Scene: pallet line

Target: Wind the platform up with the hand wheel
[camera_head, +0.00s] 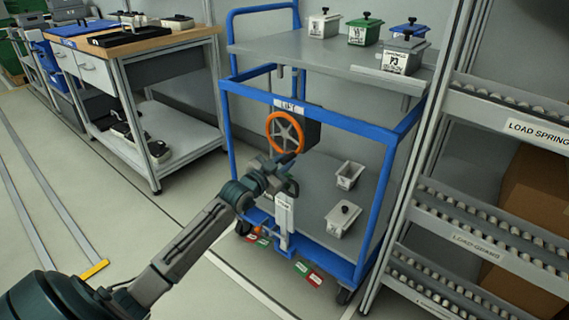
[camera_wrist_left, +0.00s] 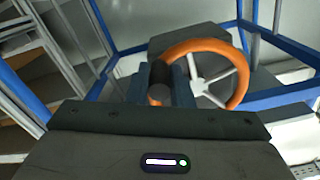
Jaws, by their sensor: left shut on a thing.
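The hand wheel (camera_head: 285,132) has an orange rim and pale spokes and sits on a dark box under the LIFT label of the blue-framed cart. It also shows in the left wrist view (camera_wrist_left: 236,62). My left gripper (camera_head: 290,158) is at the lower rim of the wheel. In the left wrist view my left gripper (camera_wrist_left: 172,82) is shut on the wheel's dark handle (camera_wrist_left: 159,84), which stands out from the rim. The grey platform (camera_head: 300,50) is the cart's upper deck, with several lidded bins on it. My right gripper is not in view.
A roller rack (camera_head: 480,215) stands close on the right. A workbench (camera_head: 135,45) stands at the left. The floor between bench and cart is clear.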

